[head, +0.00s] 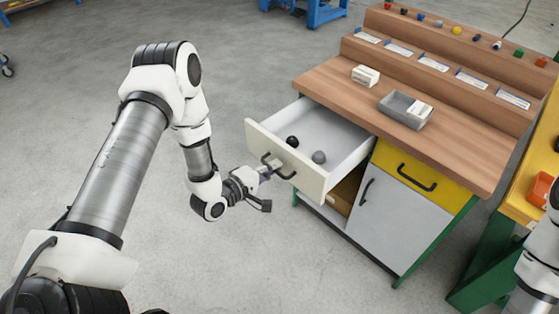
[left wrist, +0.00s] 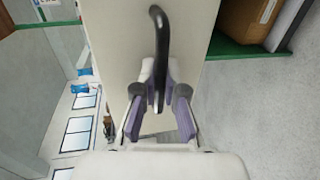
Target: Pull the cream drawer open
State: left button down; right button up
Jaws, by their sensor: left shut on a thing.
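The cream drawer (head: 309,175) is pulled out of the workbench, with its grey inside showing. A black ball (head: 292,141) and a grey ball (head: 319,157) lie in it. Its dark handle (head: 284,172) is on the front face. My left gripper (head: 267,171) is at the handle and shut on it. In the left wrist view the handle (left wrist: 159,30) runs down between the purple finger pads of the left gripper (left wrist: 160,100), against the cream front (left wrist: 115,40). Part of my right arm shows at the right edge of the head view; its gripper is out of view.
The wooden bench top (head: 340,85) holds a grey tray (head: 405,112) and a white block (head: 365,76). A yellow drawer (head: 424,172) and a grey door (head: 395,210) are shut. A yellow-topped table stands at the right. The floor (head: 270,260) before the bench is clear.

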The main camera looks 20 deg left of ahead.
dwell(0.3)
pick_arm(q)
jog(key=c, duration=1.2)
grip_release()
jog(key=shift+s, duration=0.1)
jog(key=v, duration=1.2)
